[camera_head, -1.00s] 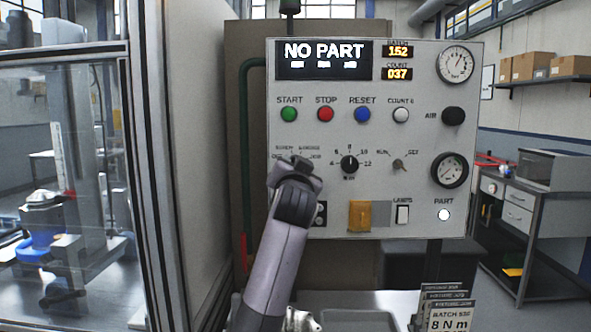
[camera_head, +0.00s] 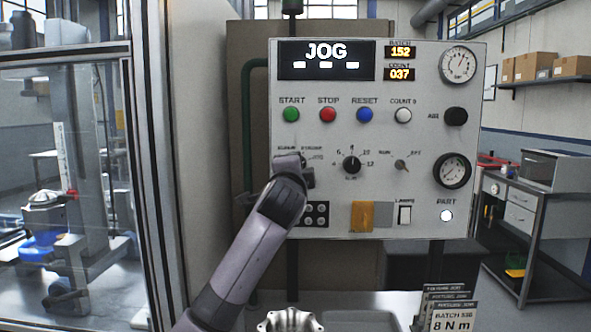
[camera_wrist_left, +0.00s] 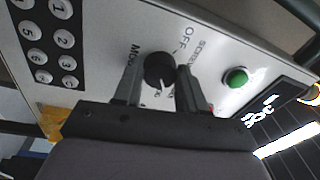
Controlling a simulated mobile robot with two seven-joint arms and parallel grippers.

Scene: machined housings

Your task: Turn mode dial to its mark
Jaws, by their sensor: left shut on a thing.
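The mode dial (camera_wrist_left: 160,71) is a round black knob on the light grey panel (camera_head: 330,215), with OFF and other labels around it in the left wrist view. My left gripper (camera_wrist_left: 158,76) is shut on it, one finger on each side. In the head view, my left gripper (camera_head: 296,168) and wrist cover the dial, and only part of its label arc shows above. The panel's display (camera_head: 326,60) reads JOG. My right gripper is not in view.
A second black dial (camera_head: 351,164) and a small selector (camera_head: 401,165) sit right of my wrist. Green, red and blue buttons (camera_head: 328,115) are above. A keypad (camera_head: 314,214) is just below. A glass-fronted cell (camera_head: 70,180) stands at left.

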